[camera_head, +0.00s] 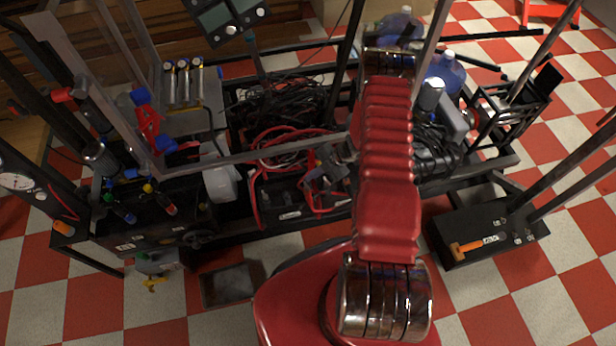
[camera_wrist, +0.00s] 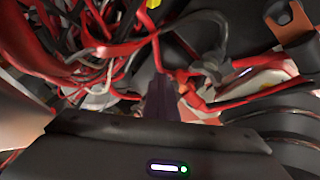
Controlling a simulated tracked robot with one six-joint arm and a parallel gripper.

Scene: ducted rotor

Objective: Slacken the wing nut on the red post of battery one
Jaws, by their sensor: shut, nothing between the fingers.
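Black battery boxes (camera_head: 283,205) with pale labels sit low in the middle of the frame in the camera_head view, partly behind red and black cables. I cannot tell which is battery one. My gripper (camera_wrist: 160,98) shows in the camera_wrist view as dark, narrow fingers, shut and empty, pointing in among red cables. Red cable ends (camera_wrist: 195,85) lie close to the right of the fingertips; I cannot tell whether they touch. The red post and its wing nut cannot be made out in either view.
Tangled red cables (camera_wrist: 85,45) crowd the left of the wrist view. A brown tab (camera_wrist: 290,22) is at its upper right. In the head view, a grey frame bar (camera_head: 255,157) crosses above the batteries. A black box (camera_head: 487,228) with an orange handle stands at right.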

